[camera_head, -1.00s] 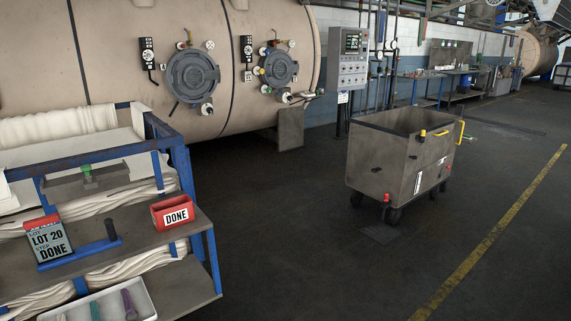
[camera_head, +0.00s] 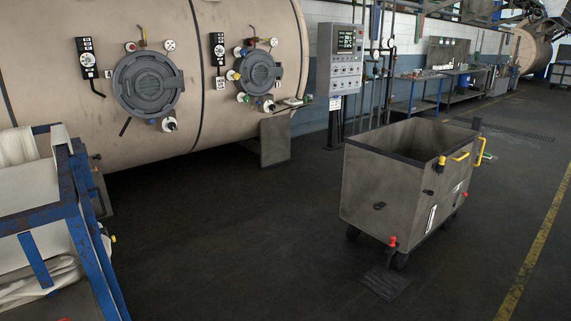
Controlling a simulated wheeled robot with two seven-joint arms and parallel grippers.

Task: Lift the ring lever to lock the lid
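Two round grey lids close ports on the beige dyeing vessel (camera_head: 240,110). The nearer, larger lid (camera_head: 148,84) is at the left, with a dark lever sticking out at its lower left (camera_head: 125,127). The smaller lid (camera_head: 258,71) is to its right. Both look shut against the vessel. Which lever is the ring lever, and whether a lid is locked, I cannot tell at this distance. Valves and gauges surround both lids. Neither of my grippers is in view.
A blue-framed rack (camera_head: 75,215) with white fabric stands close at the left. A grey wheeled cart (camera_head: 400,185) stands right of centre. A control panel (camera_head: 345,62) stands behind it. Floor (camera_head: 240,235) between rack and cart is clear.

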